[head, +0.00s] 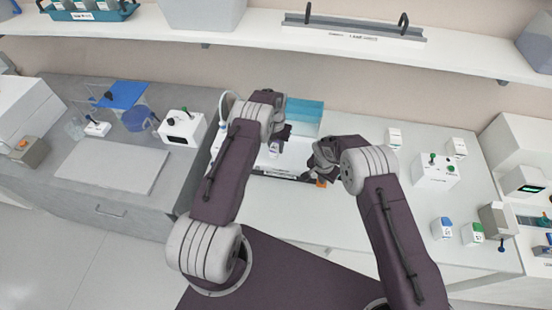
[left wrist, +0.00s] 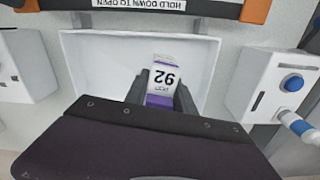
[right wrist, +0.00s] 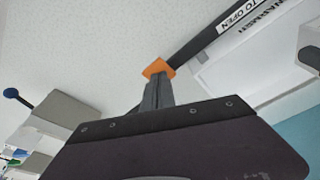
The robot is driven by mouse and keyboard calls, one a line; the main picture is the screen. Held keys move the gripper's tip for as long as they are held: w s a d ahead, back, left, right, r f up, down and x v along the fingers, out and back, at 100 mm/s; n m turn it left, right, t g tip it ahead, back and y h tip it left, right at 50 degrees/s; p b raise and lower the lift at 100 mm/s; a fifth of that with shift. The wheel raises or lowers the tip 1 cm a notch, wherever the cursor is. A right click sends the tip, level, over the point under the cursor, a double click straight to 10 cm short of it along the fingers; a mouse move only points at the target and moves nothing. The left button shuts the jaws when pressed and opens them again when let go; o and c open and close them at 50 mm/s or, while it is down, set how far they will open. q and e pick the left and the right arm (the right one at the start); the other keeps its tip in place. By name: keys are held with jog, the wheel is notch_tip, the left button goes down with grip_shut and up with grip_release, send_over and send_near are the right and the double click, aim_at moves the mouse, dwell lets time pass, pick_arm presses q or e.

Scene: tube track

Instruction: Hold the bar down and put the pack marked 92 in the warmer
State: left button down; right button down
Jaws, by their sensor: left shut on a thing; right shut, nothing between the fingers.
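The pack marked 92 (left wrist: 165,78), white with a purple band, is between the fingers of my left gripper (left wrist: 160,100), which is shut on it. In the left wrist view it is over the white, open-looking compartment of the warmer (left wrist: 90,55); I cannot tell whether it touches the floor. The dark bar labelled HOLD DOWN TO OPEN (left wrist: 215,10) has orange ends. My right gripper (right wrist: 157,85) is shut and empty, its tips at one orange end (right wrist: 158,69) of the bar, apparently touching. In the head view the left gripper (head: 276,142) is above the warmer, the right (head: 322,160) beside it.
A teal box (head: 304,116) stands behind the warmer. A white unit (head: 182,128) stands to the left. The front right counter is mostly clear.

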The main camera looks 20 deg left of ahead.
aim_at(276, 143)
pick_arm(q)
jog(key=shift+f, duration=1.4)
jog(key=shift+f, duration=0.1)
jog(key=shift+f, duration=0.35)
jog(key=c, duration=1)
grip_release()
jog(key=shift+o, duration=0.2)
notch_tip(276, 143, up, 7)
jog(key=shift+r, duration=0.1)
jog(key=s+d+r, duration=0.1)
jog(key=s+d, duration=0.1)
jog(key=s, duration=0.7)
jog(key=s+d+r, duration=0.1)
jog(key=s+d, duration=0.1)
jog(key=s, duration=0.8)
jog(key=shift+s+d, duration=0.25)
jog(key=shift+d, duration=0.05)
